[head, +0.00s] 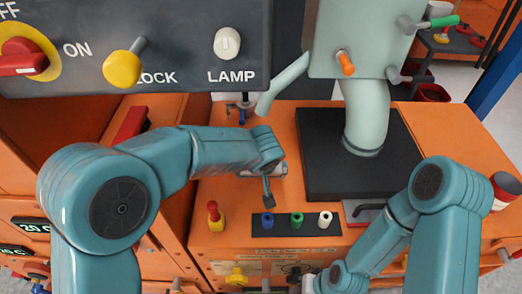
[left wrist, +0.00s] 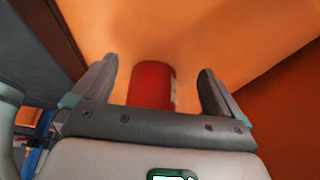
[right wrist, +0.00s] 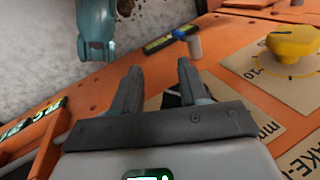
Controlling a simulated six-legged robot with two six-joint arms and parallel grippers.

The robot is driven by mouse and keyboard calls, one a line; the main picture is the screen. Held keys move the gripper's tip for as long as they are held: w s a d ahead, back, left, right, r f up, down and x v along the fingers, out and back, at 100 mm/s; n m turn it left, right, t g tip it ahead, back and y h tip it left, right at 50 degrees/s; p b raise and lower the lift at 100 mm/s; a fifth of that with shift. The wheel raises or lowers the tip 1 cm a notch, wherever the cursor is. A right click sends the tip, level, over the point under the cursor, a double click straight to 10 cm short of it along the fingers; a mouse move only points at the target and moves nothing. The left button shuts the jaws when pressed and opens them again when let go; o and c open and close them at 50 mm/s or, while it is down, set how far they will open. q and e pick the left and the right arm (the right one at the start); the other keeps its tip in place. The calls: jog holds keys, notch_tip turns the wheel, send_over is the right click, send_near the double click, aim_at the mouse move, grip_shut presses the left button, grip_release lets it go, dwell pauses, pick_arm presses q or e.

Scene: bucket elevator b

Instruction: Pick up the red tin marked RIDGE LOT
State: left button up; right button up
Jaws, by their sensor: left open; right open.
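A red cylinder (left wrist: 152,86), which looks like a red tin, shows in the left wrist view against an orange surface. A pale label edge is on its right side; no lettering is readable. My left gripper (left wrist: 160,88) is open, with one finger on each side of the cylinder and gaps visible. In the head view my left gripper (head: 267,185) is over the middle of the orange top, and the cylinder cannot be made out there. Another red tin (head: 505,187) with a dark lid stands at the right edge. My right gripper (right wrist: 157,88) is open and empty near the front panel.
A dark strip with blue, green and white knobs (head: 297,224) lies in front of my left gripper. A red-and-yellow knob (head: 215,216) stands to its left. A black plate with a pale green column (head: 366,115) stands behind. A yellow knob (right wrist: 293,45) sits near my right gripper.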

pick_arm(q)
jog(key=w, duration=0.3)
jog(key=shift+w, duration=0.4)
jog(key=shift+w+f, duration=0.2)
jog(key=shift+w, duration=0.6)
jog(key=shift+w+f, duration=0.15)
jog(key=shift+w, duration=0.7)
jog(key=shift+w+f, duration=0.2)
jog(key=shift+w, duration=0.6)
jog(key=c, duration=0.9)
